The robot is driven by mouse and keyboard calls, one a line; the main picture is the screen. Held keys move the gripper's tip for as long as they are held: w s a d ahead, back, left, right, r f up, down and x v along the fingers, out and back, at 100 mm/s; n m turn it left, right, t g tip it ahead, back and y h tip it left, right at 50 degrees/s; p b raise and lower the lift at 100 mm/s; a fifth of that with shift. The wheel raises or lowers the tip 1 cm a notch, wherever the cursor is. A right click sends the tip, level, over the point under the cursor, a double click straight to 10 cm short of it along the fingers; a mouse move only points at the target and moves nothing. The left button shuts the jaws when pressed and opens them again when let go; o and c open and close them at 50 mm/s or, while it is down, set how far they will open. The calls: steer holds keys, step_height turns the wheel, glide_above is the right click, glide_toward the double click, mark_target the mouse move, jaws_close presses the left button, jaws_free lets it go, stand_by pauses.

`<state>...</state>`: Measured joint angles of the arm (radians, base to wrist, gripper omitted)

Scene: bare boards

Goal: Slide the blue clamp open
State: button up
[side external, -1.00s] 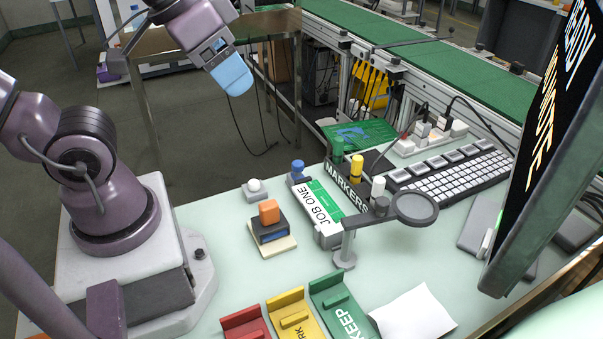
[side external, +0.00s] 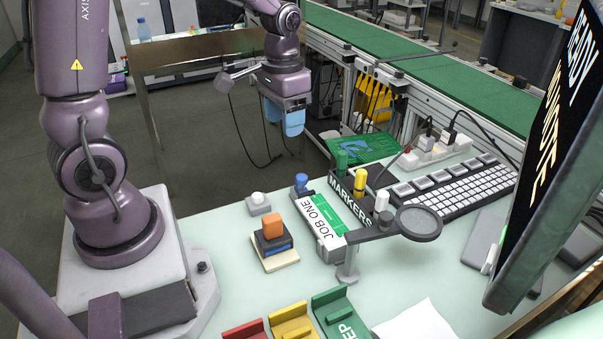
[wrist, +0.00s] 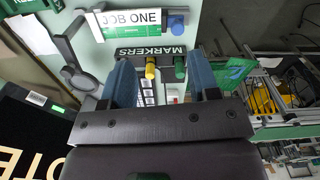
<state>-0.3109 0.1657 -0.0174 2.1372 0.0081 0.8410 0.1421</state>
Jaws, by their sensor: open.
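The blue clamp (side external: 301,183) is a small blue knob on a dark grey mount. It sits at the far end of the white and green JOB ONE board (side external: 312,230). In the wrist view the blue clamp (wrist: 177,24) is at the top, at the right end of the board (wrist: 140,20). My gripper (side external: 283,124) has blue fingers and points down, clear of the clamp and above it in the side view. In the wrist view my gripper (wrist: 160,72) is open, its fingers apart with nothing held; the marker rack shows between and beyond them.
The MARKERS rack (side external: 351,204) with upright markers stands right beside the board. A magnifier on a post (side external: 418,222) is at its near end. A white-topped button (side external: 258,203) and a stack with an orange block (side external: 272,226) are left. A keyboard (side external: 455,190) lies right.

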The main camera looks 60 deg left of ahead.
glide_above(301, 177)
steer(key=s, duration=0.2)
step_height(301, 177, down, 4)
steer(key=w+m, duration=0.1)
steer(key=w, duration=0.1)
steer(key=shift+m, duration=0.3)
step_height(301, 177, down, 13)
steer(key=shift+w+f, duration=0.1)
jaws_close()
steer(key=shift+a, duration=1.8)
